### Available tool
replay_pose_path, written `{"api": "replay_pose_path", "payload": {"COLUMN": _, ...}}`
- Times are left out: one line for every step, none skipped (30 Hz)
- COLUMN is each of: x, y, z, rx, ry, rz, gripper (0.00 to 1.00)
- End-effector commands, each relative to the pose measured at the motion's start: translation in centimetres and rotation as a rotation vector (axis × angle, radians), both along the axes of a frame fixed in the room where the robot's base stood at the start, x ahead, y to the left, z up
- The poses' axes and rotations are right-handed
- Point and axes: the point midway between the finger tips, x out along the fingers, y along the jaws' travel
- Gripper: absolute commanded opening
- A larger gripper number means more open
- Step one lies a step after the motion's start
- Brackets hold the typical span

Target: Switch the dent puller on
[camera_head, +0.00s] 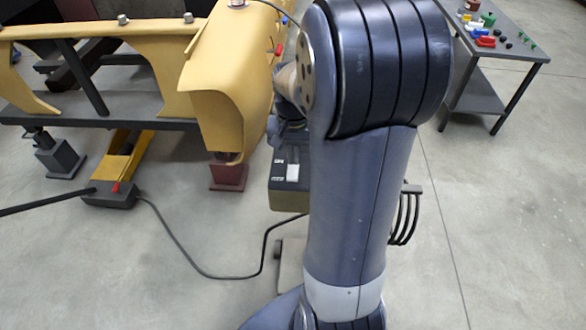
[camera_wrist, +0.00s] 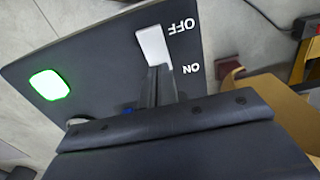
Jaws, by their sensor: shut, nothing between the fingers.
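The dent puller (camera_head: 289,198) is a dark box with an olive lower edge, partly hidden behind my arm in the head view. Its dark panel (camera_wrist: 95,50) fills much of the wrist view. A white switch (camera_wrist: 153,45) on it lies beside the OFF mark (camera_wrist: 183,27); the ON mark (camera_wrist: 191,69) is lower right. The switch's lower end meets my finger, so contact is unclear. A green lamp (camera_wrist: 49,84) glows on the panel. My gripper (camera_wrist: 159,84) is shut and empty, its tips at the switch's ON-side end. The switch also shows in the head view (camera_head: 293,172).
A yellow car shell (camera_head: 215,90) on stands is left of the dent puller. A black cable (camera_head: 190,260) runs across the floor to a floor jack (camera_head: 108,195). A grey cart (camera_head: 500,45) with small coloured parts stands at the upper right. The right floor is clear.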

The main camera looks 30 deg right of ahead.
Motion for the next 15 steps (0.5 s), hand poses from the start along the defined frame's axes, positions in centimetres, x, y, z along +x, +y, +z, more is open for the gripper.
{"api": "replay_pose_path", "payload": {"x": 0.0, "y": 0.0, "z": 0.9, "rx": -0.001, "ry": -0.001, "rz": 0.0, "gripper": 0.0}}
{"api": "replay_pose_path", "payload": {"x": 0.0, "y": 0.0, "z": 1.1, "rx": -0.001, "ry": -0.001, "rz": 0.0, "gripper": 0.0}}
{"api": "replay_pose_path", "payload": {"x": 0.0, "y": 0.0, "z": 1.5, "rx": -0.001, "ry": -0.001, "rz": 0.0, "gripper": 0.0}}
{"api": "replay_pose_path", "payload": {"x": 0.0, "y": 0.0, "z": 1.7, "rx": -0.001, "ry": -0.001, "rz": 0.0, "gripper": 0.0}}
{"api": "replay_pose_path", "payload": {"x": 0.0, "y": 0.0, "z": 1.9, "rx": -0.001, "ry": -0.001, "rz": 0.0, "gripper": 0.0}}
{"api": "replay_pose_path", "payload": {"x": 0.0, "y": 0.0, "z": 2.3, "rx": -0.001, "ry": -0.001, "rz": 0.0, "gripper": 0.0}}
{"api": "replay_pose_path", "payload": {"x": 0.0, "y": 0.0, "z": 2.5, "rx": -0.001, "ry": -0.001, "rz": 0.0, "gripper": 0.0}}
{"api": "replay_pose_path", "payload": {"x": 0.0, "y": 0.0, "z": 2.7, "rx": -0.001, "ry": -0.001, "rz": 0.0, "gripper": 0.0}}
{"api": "replay_pose_path", "payload": {"x": 0.0, "y": 0.0, "z": 3.1, "rx": -0.001, "ry": -0.001, "rz": 0.0, "gripper": 0.0}}
{"api": "replay_pose_path", "payload": {"x": 0.0, "y": 0.0, "z": 3.3, "rx": -0.001, "ry": -0.001, "rz": 0.0, "gripper": 0.0}}
{"api": "replay_pose_path", "payload": {"x": 0.0, "y": 0.0, "z": 3.5, "rx": -0.001, "ry": -0.001, "rz": 0.0, "gripper": 0.0}}
{"api": "replay_pose_path", "payload": {"x": 0.0, "y": 0.0, "z": 3.9, "rx": -0.001, "ry": -0.001, "rz": 0.0, "gripper": 0.0}}
{"api": "replay_pose_path", "payload": {"x": 0.0, "y": 0.0, "z": 4.1, "rx": -0.001, "ry": -0.001, "rz": 0.0, "gripper": 0.0}}
{"api": "replay_pose_path", "payload": {"x": 0.0, "y": 0.0, "z": 4.3, "rx": -0.001, "ry": -0.001, "rz": 0.0, "gripper": 0.0}}
{"api": "replay_pose_path", "payload": {"x": 0.0, "y": 0.0, "z": 4.7, "rx": 0.0, "ry": 0.0, "rz": 0.0, "gripper": 0.0}}
